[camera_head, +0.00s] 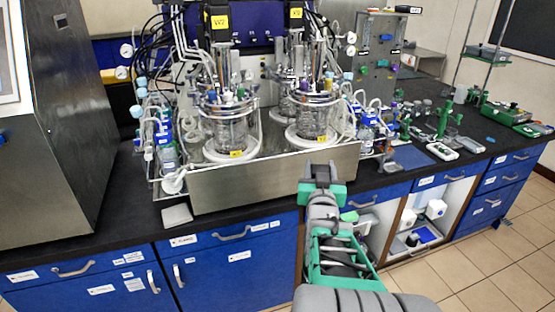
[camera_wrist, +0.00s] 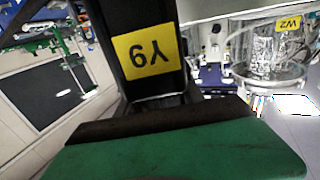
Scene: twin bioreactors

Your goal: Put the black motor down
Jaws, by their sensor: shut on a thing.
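My gripper (camera_head: 322,172) is in front of the steel tray (camera_head: 270,182) in the head view, low and right of its middle. In the wrist view a green finger with a dark pad spans the bottom. A black motor (camera_wrist: 125,18) with a yellow label (camera_wrist: 146,55) stands against that pad. The gripper is shut on it. The label's characters look upside down. In the head view the held motor cannot be clearly made out. Two other black blocks with yellow labels sit high above the left (camera_head: 218,36) and right (camera_head: 295,26) bioreactors.
Glass vessels (camera_head: 228,128) (camera_head: 312,122) with tubing stand on the steel tray. Bottles (camera_head: 166,150) crowd its left side. A tall steel cabinet (camera_head: 75,110) fills the left. Green stands and small items cover the right counter. A blue-grey mat (camera_head: 412,158) lies to the right of the tray.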

